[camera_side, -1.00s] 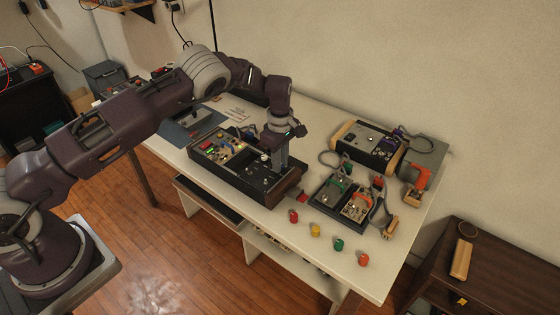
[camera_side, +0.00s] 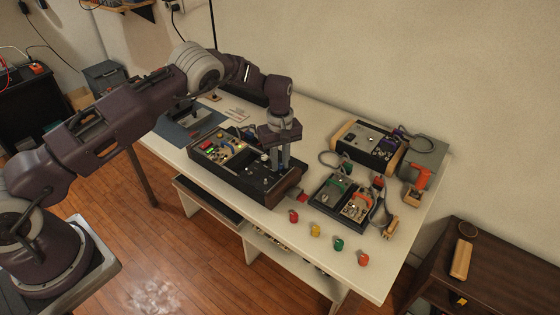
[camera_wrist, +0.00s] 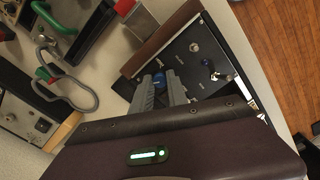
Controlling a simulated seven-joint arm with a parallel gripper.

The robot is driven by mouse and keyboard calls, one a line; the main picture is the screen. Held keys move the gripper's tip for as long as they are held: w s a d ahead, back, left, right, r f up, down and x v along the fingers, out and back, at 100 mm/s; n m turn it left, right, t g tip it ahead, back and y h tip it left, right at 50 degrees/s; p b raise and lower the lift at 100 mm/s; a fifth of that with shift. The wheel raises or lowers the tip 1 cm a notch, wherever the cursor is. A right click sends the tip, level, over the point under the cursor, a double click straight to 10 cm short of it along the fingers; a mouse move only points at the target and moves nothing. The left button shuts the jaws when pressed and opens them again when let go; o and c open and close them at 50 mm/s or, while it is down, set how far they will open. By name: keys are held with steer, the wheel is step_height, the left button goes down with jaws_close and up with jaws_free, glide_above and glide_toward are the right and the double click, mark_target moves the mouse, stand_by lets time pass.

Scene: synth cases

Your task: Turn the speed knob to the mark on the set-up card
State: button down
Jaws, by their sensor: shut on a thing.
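The dark control box (camera_side: 228,173) with wooden ends lies on the white table under my gripper (camera_side: 281,167). In the wrist view, my gripper (camera_wrist: 160,84) points down at the box's black panel (camera_wrist: 192,66) and is shut on a blue knob (camera_wrist: 159,76), with a grey finger on each side. The fingers hide part of the knob, and its pointer cannot be made out. The panel lettering is too small to read. Pale papers (camera_side: 236,115) lie behind the box; I cannot tell whether one is the set-up card.
A dark tray (camera_side: 325,198) with small parts and a second wood-ended box (camera_side: 362,145) stand to the right. Several coloured caps, including a yellow one (camera_side: 315,230), line the front edge. A blue mat (camera_side: 182,134) lies at the left.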

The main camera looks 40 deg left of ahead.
steer(key=m, duration=0.5)
steer(key=shift+m, duration=0.3)
steer(key=m, duration=1)
steer(key=shift+m, duration=2.6)
steer(key=c, duration=1.3)
jaws_free()
